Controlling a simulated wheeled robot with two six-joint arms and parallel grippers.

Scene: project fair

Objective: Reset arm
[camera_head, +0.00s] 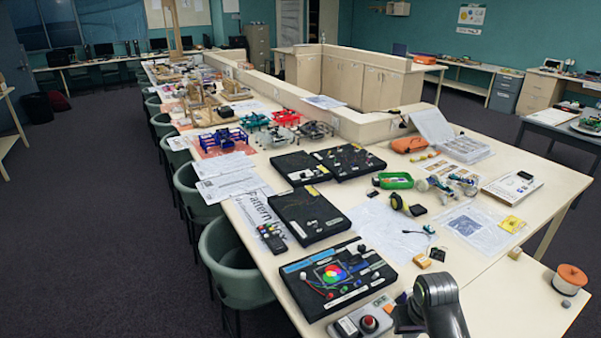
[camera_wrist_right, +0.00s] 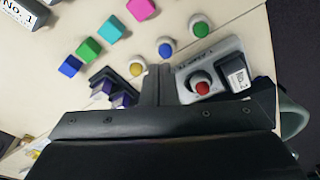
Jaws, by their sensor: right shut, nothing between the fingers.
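My right arm (camera_head: 437,300) comes in at the bottom right of the head view, over the near end of the long table (camera_head: 500,295). Its gripper is hidden or cut off there. In the right wrist view my right gripper (camera_wrist_right: 157,75) is shut and empty, its fingers pointing at the table top. A grey box with a red button (camera_wrist_right: 203,88) is just right of the fingers; it also shows at the bottom of the head view (camera_head: 368,323). My left arm and gripper are not in view.
Green chairs (camera_head: 235,260) line the left edge.

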